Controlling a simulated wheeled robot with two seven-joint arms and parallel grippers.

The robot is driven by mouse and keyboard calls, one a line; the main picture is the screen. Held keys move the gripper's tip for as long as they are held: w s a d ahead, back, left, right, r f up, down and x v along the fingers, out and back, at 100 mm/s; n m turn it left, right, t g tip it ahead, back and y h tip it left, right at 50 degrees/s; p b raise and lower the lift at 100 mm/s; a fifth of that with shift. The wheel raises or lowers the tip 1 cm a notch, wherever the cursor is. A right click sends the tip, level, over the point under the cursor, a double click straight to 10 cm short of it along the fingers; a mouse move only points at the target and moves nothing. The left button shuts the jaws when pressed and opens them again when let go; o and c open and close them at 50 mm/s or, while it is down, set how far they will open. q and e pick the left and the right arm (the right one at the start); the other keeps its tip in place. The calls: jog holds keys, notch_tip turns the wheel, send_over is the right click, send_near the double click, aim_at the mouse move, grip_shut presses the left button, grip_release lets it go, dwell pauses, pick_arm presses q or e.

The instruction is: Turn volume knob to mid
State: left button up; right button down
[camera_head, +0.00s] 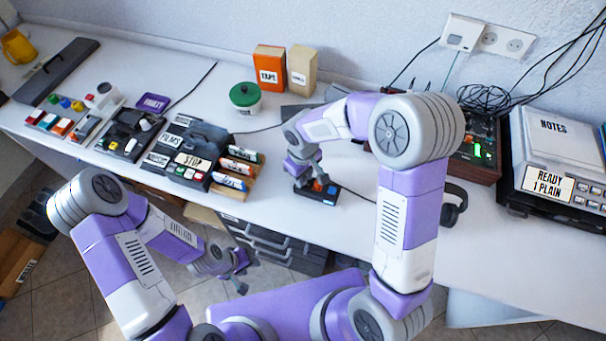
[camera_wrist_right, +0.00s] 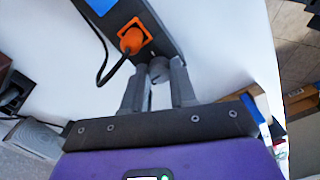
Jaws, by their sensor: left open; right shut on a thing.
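A small dark box (camera_head: 322,194) with an orange part and a blue patch sits near the table's front edge. In the right wrist view the same box (camera_wrist_right: 136,14) shows an orange plug (camera_wrist_right: 131,40) with a black cable. A small grey round knob (camera_wrist_right: 158,66) is at its near end. My right gripper (camera_head: 304,178) is down at the box, its fingers (camera_wrist_right: 158,80) shut on the knob from both sides. The knob's pointer and any scale cannot be made out. My left gripper (camera_head: 238,275) is open and empty, low in front of the table.
A block of labelled cassettes (camera_head: 188,155) stands left of the right gripper, with a green-lidded tub (camera_head: 245,98) behind it. Dark headphones (camera_head: 455,205) and a device marked NOTES (camera_head: 555,160) are to the right. White tabletop around the box is mostly clear.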

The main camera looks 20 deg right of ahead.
jog(key=c, duration=1.2)
grip_release()
jog(key=shift+o, duration=0.2)
notch_tip(320, 180, up, 8)
jog(key=shift+f+p, duration=0.15)
jog(key=shift+p, duration=1.1)
